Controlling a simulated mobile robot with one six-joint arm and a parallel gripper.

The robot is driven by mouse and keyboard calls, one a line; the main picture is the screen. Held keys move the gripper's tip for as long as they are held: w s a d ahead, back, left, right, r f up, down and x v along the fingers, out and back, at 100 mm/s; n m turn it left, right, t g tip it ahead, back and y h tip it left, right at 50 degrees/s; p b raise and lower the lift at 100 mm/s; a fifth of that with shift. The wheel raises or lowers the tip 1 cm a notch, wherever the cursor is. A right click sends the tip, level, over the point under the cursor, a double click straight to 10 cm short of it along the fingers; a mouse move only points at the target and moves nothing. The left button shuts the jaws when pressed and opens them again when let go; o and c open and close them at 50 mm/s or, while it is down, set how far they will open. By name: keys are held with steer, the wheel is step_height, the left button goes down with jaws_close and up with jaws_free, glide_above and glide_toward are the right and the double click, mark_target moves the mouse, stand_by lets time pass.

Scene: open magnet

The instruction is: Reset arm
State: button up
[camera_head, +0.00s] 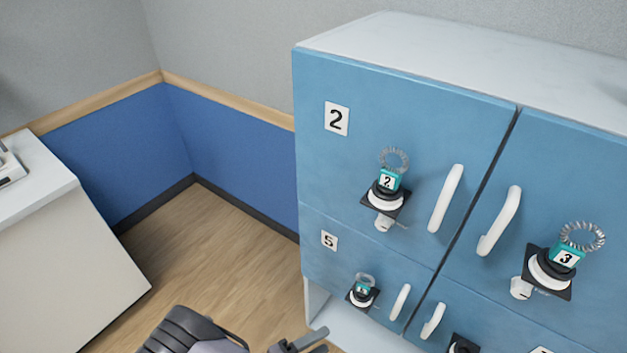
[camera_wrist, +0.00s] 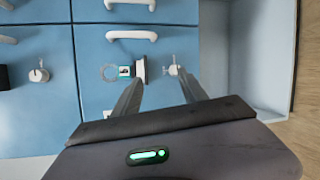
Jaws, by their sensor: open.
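My gripper (camera_wrist: 162,88) is open in the wrist view, its two dark fingers spread with nothing between the tips. Ahead of it, on a blue door, are a black-and-white round magnet (camera_wrist: 141,71) with a teal tag and coil, and a small white knob (camera_wrist: 174,69). I see no contact with them. In the head view, part of my gripper (camera_head: 298,343) shows at the bottom edge, below the blue cabinet (camera_head: 400,120). Door 2 bears a magnet with teal tag 2 (camera_head: 388,181), door 5 a smaller-looking one (camera_head: 362,290), and the right door tag 3 (camera_head: 564,255).
White handles (camera_head: 446,198) stick out from the cabinet doors, which look shut in the head view. A white counter (camera_head: 62,250) stands at the left. Open wooden floor (camera_head: 225,250) lies between counter and cabinet. A pale open compartment (camera_wrist: 262,60) shows at right in the wrist view.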

steer(key=s+d+r+m+g+y+b, duration=0.1)
steer(key=r+m+y, duration=0.3)
steer(key=r, duration=0.8)
steer(key=s+d+r+m+y, duration=0.3)
steer(key=d+r+m+y, duration=0.1)
steer(key=r, duration=0.8)
steer(key=s+d+r+m+g+y+b, duration=0.1)
steer(key=r+m+y, duration=0.5)
steer(key=r, duration=0.6)
steer(key=shift+s+d+r+g+y+b, duration=0.35)
steer(key=shift+s+d+y, duration=0.4)
steer(key=shift+d, duration=0.5)
